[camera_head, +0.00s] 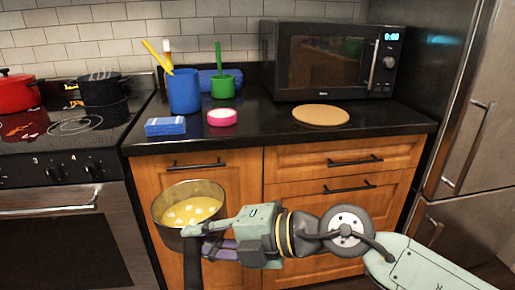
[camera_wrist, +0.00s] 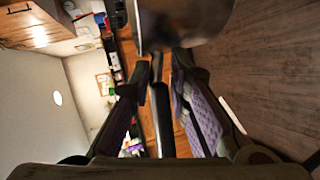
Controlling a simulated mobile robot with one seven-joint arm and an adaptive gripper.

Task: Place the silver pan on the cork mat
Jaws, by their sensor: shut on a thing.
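The silver pan (camera_head: 163,213) hangs in the air in front of the drawers, below the counter's front edge. It holds a yellow liquid with white pieces and looks roughly level. My gripper (camera_head: 197,238) is shut on the pan's black handle. In the wrist view the handle (camera_wrist: 161,122) runs between the fingers of my gripper (camera_wrist: 157,84), and the pan's blurred side (camera_wrist: 205,15) shows at the top. The round cork mat (camera_head: 321,115) lies flat and bare on the black counter in front of the microwave, up and right of the pan.
A microwave (camera_head: 330,62) stands behind the mat. Left of the mat are a pink-rimmed bowl (camera_head: 222,118), a blue sponge (camera_head: 165,127), a blue utensil holder (camera_head: 184,92) and a green cup (camera_head: 222,86). The black counter (camera_head: 265,135) is clear between bowl and mat. A fridge (camera_head: 455,100) stands right.

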